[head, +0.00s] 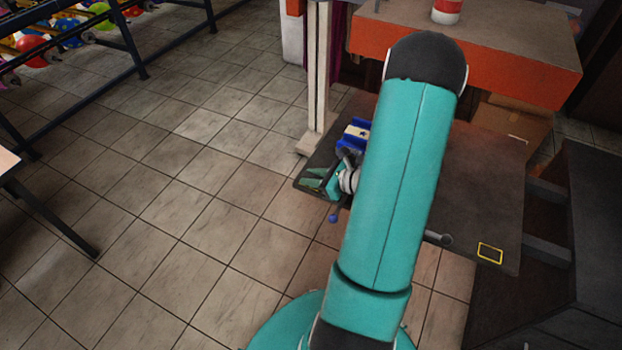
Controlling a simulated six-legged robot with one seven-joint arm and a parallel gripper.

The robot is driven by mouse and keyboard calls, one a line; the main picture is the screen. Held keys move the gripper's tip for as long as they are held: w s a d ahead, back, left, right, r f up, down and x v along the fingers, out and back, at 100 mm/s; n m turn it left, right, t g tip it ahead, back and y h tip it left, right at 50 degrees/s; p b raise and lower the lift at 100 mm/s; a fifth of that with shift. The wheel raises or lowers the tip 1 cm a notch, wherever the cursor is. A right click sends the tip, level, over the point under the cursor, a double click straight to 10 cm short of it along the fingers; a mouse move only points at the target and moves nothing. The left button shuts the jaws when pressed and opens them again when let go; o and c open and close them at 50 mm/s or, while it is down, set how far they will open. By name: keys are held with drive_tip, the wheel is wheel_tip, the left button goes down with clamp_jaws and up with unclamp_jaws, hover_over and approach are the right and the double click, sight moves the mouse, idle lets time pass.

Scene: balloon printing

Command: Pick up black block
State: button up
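My gripper (314,180) is small in the head view, at the left edge of a dark table (470,190), left of my teal arm. Its teal fingers point left. They are too small and dark to show whether they are apart or hold anything. I cannot make out a black block. The dark tabletop around the fingers and my arm, which covers the middle of the table, could hide it.
A blue and white device (354,137) stands just behind my gripper. A yellow square outline (490,253) marks the table's front right. An orange-fronted bench (520,75) and a pale post (318,75) stand behind. A balloon rack (75,50) is far left.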

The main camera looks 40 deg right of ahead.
drive_tip(key=c, duration=0.4)
drive_tip(key=shift+o, duration=0.2)
